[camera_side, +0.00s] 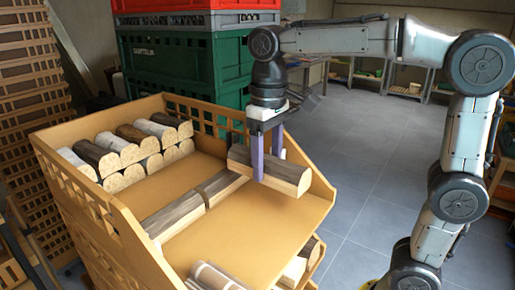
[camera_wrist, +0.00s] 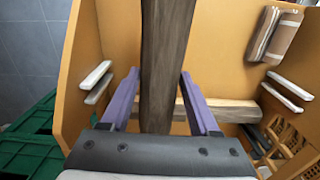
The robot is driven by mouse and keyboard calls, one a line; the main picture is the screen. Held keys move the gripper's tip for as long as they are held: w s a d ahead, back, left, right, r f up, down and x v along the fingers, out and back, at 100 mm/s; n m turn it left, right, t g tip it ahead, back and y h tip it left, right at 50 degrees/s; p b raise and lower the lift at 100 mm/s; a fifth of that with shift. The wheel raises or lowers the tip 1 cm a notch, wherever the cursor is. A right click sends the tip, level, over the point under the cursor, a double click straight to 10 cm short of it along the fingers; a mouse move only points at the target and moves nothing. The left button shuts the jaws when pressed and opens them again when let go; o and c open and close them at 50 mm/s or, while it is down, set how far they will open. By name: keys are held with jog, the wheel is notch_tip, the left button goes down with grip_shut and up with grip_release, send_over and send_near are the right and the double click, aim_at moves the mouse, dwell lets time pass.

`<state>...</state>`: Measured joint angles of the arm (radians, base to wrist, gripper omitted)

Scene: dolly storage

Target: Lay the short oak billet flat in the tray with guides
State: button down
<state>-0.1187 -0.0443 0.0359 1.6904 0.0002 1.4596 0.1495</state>
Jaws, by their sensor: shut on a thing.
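My gripper (camera_side: 267,166) has its two purple fingers shut on an oak billet (camera_side: 280,174) with dark bark and a pale cut end. The billet is held level near the right side of the tan tray (camera_side: 262,228). In the wrist view the billet (camera_wrist: 165,50) runs lengthwise between the fingers (camera_wrist: 159,74), its near end hidden by my gripper. It lies crosswise to the billets (camera_side: 174,215) resting end to end on the tray floor. I cannot tell whether it touches anything below. White paired strips, likely the guides (camera_wrist: 96,74), show at both sides in the wrist view.
Several stacked billets (camera_side: 124,150) fill the tray's back left. A strapped bundle (camera_side: 213,277) lies at the front; it also shows in the wrist view (camera_wrist: 276,36). Slatted walls (camera_side: 207,115) rim the tray. Green crates (camera_side: 180,68) stand behind. The tray's right front floor is bare.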

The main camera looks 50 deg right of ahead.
aim_at(281, 207)
jog(key=s+d+f, duration=0.2)
jog(key=d, duration=0.1)
jog(key=shift+d+f, duration=0.1)
dwell(0.3)
jog(key=shift+f, duration=3)
jog(key=shift+f, duration=0.5)
jog(key=shift+c, duration=0.2)
grip_release()
jog(key=shift+r, duration=1.5)
